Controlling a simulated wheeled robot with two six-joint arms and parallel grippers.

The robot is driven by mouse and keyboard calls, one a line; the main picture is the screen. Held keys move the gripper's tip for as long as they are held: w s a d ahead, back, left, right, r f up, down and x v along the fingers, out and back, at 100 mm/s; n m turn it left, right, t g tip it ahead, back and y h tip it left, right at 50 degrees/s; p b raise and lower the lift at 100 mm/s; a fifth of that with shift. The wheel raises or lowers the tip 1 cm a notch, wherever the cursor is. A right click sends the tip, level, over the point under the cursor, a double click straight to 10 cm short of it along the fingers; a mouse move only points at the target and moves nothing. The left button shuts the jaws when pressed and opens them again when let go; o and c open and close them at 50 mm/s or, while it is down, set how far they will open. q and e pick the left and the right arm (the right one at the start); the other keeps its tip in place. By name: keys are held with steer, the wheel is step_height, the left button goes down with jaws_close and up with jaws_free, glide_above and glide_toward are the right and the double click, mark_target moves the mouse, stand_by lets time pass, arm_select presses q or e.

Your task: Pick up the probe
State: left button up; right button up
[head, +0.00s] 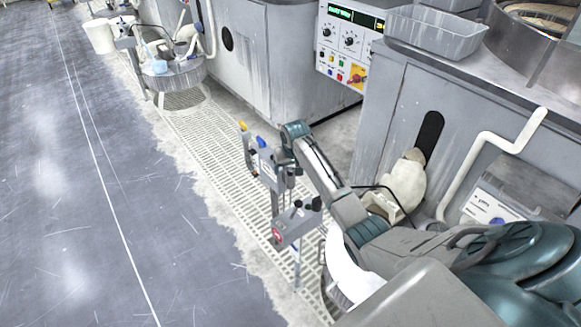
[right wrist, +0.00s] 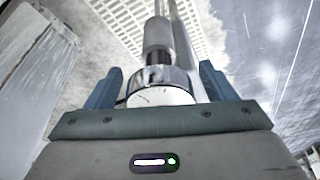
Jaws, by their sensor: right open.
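My right gripper (head: 270,166) is at the upright holder beside the grated floor strip, its arm coming in from the lower right. In the right wrist view its two blue-grey fingers (right wrist: 158,85) are open, one on each side of a cylinder with a silver collar and a grey body (right wrist: 157,38), which looks like the probe. Whether either finger touches it I cannot tell. In the head view the probe is not clearly distinguishable among the holder parts. My left gripper is not in view.
A clear bin (head: 435,33) sits on the counter. The floor at left (head: 80,200) is free.

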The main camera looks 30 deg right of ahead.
steer(key=shift+f, duration=0.2)
steer(key=c, duration=1.1)
